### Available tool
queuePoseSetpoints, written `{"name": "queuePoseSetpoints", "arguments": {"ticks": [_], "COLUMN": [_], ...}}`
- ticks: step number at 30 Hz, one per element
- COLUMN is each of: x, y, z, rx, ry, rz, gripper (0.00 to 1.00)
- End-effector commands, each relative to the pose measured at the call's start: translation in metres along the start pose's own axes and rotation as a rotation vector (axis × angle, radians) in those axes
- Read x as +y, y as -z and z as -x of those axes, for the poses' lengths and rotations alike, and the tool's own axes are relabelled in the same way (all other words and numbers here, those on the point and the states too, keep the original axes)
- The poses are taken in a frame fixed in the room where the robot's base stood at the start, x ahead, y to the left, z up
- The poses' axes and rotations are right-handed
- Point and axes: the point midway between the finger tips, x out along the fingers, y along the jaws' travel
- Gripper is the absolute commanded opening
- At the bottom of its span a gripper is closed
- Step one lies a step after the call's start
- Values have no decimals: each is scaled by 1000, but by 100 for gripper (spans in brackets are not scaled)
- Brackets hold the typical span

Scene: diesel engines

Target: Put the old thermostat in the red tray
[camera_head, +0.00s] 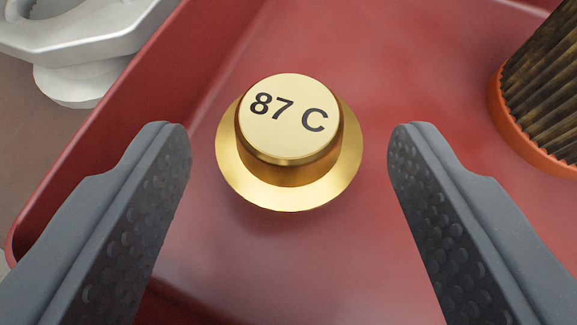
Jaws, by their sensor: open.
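The thermostat (287,165) is a brass-coloured round cap on a wider flange, marked "87 C" on its top. It appears to sit upright on the floor of the red tray (420,65), in the middle of the view. My gripper (290,150) is open, with one grey finger on each side of the thermostat. A clear gap shows between each finger and the flange, so neither finger touches it. The thermostat's underside is hidden.
A pleated dark filter with an orange end (535,95) is in the tray at the right. The tray's wall (110,120) runs along the left. A pale metal part (75,45) lies outside the tray at the upper left. Bare tray floor surrounds the thermostat.

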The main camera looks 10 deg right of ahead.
Motion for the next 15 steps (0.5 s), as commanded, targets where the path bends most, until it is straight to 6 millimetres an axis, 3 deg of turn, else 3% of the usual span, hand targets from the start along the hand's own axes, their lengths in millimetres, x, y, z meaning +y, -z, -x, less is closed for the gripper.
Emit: {"name": "queuePoseSetpoints", "arguments": {"ticks": [9,15], "x": [0,1], "y": [2,2], "z": [60,88], "rx": [3,3], "ry": [-1,-2], "rz": [-4,0], "gripper": [58,58]}}
